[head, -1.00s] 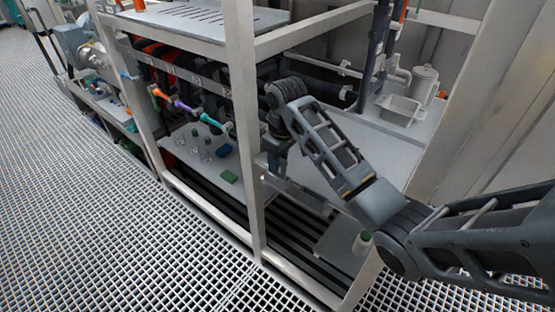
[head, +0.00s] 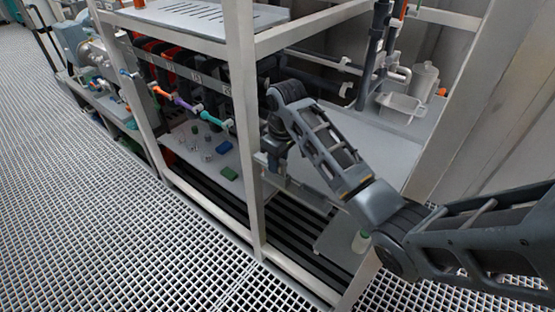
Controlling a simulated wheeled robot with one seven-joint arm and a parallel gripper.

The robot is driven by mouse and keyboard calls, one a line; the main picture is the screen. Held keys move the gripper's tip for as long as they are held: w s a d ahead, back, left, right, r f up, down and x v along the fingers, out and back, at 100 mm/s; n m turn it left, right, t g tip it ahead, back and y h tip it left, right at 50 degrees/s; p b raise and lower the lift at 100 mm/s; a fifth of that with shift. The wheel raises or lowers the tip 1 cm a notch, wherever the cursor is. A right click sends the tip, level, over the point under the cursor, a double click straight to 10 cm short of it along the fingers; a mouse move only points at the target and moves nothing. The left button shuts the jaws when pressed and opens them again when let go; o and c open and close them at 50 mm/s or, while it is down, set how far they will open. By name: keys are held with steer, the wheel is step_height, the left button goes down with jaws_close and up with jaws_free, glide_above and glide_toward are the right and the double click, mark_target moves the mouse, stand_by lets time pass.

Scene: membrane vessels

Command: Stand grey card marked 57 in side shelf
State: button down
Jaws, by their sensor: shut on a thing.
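My gripper (head: 274,163) hangs at the end of my arm, just right of the front frame post and inside the rack. Its fingers are small and partly hidden by the post and the arm. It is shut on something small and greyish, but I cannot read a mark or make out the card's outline. No card marked 57 can be told apart elsewhere. A light grey shelf surface (head: 385,148) lies behind my arm at the right; I cannot tell whether it is the side shelf.
The pale frame post (head: 246,130) stands close left of the gripper. Grated floor (head: 110,220) is clear.

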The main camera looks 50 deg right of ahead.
steer(key=c, duration=0.8)
jaws_free()
steer(key=shift+c, duration=0.2)
steer(key=r, duration=0.5)
steer(key=s+r, duration=0.1)
steer(key=r, duration=0.1)
steer(key=shift+r, duration=0.3)
